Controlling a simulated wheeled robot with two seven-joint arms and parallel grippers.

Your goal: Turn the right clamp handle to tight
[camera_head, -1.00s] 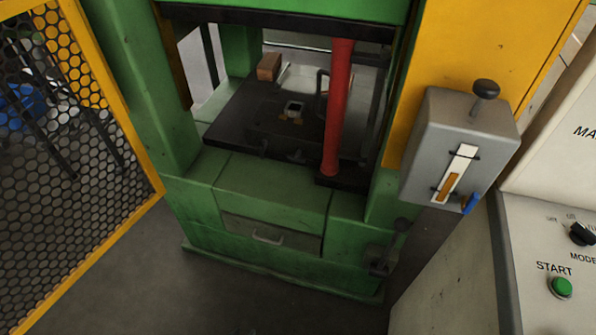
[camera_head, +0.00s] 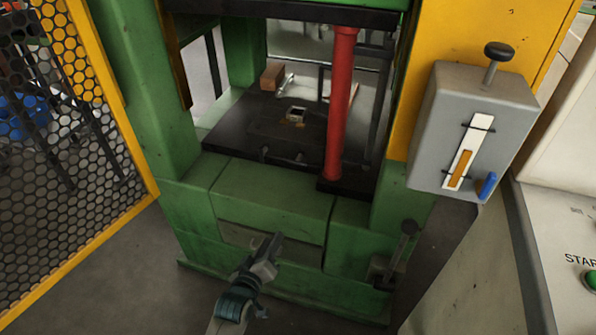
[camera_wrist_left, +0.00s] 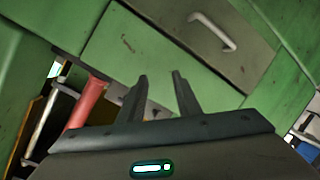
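The right clamp handle (camera_head: 299,157) is a small dark grey piece at the front edge of the black press bed (camera_head: 235,135), left of the red column. A similar left clamp handle (camera_head: 264,153) sits beside it. Their exact turn is too small to tell. My left gripper (camera_head: 277,240) is low in front of the green press drawer, below and apart from the handles. In the left wrist view its two fingers (camera_wrist_left: 159,85) stand apart with nothing held; the drawer front shows beyond them. My right gripper is in neither view.
The red column (camera_head: 340,105) stands right of the clamps; it also shows in the left wrist view (camera_wrist_left: 88,100). A lever (camera_head: 400,250) sticks out at the lower right. A grey control box (camera_head: 455,85) hangs right. A mesh guard (camera_head: 65,150) stands left.

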